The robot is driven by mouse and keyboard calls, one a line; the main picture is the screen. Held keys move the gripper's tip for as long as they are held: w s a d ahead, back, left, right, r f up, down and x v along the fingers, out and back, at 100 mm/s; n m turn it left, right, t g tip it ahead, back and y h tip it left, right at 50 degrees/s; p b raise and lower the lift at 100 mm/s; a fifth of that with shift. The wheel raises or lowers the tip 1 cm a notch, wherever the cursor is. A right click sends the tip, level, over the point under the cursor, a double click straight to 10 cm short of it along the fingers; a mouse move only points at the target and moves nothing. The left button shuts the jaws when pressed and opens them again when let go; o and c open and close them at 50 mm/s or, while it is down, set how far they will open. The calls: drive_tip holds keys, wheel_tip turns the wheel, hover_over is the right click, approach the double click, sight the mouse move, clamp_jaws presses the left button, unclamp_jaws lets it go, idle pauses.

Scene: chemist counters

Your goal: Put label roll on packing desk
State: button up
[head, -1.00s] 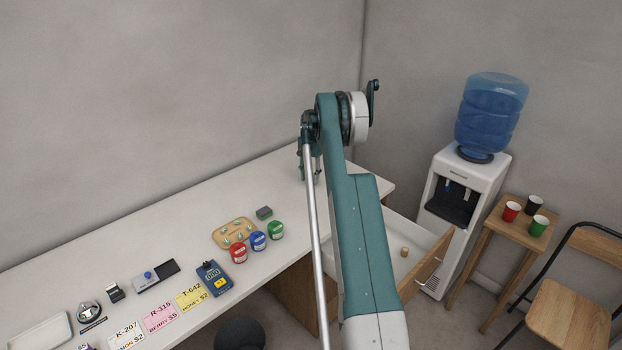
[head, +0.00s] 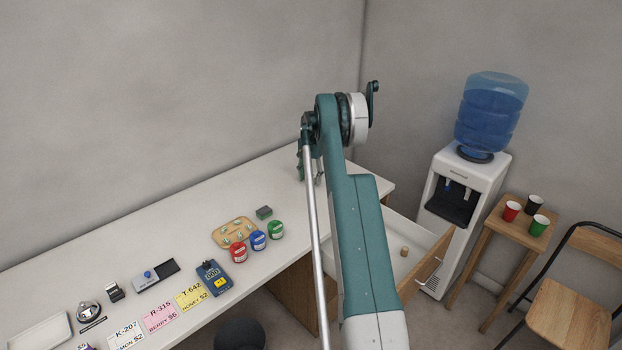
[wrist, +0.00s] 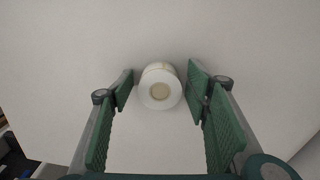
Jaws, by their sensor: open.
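The label roll (wrist: 160,88) is a white roll with a beige core, seen end-on in the wrist view. It sits on a plain white surface between my gripper's fingertips (wrist: 162,84). The green fingers are apart, with a gap on each side of the roll. In the head view my gripper (head: 309,168) hangs low over the far right part of the long white desk (head: 190,212). The roll cannot be made out in the head view. The frames do not label which counter is the packing desk.
Red, blue and green jars (head: 257,241) and a wooden tray (head: 233,232) stand mid-desk, left of my arm. Coloured cards (head: 160,318) and a card terminal (head: 213,277) lie nearer. An open drawer (head: 432,258) and a water dispenser (head: 462,200) are at right. The back-left desk is clear.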

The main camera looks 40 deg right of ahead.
sight(311, 175)
drive_tip(key=shift+r, duration=0.2)
wheel_tip(311, 175, up, 12)
idle(0.6)
idle(0.5)
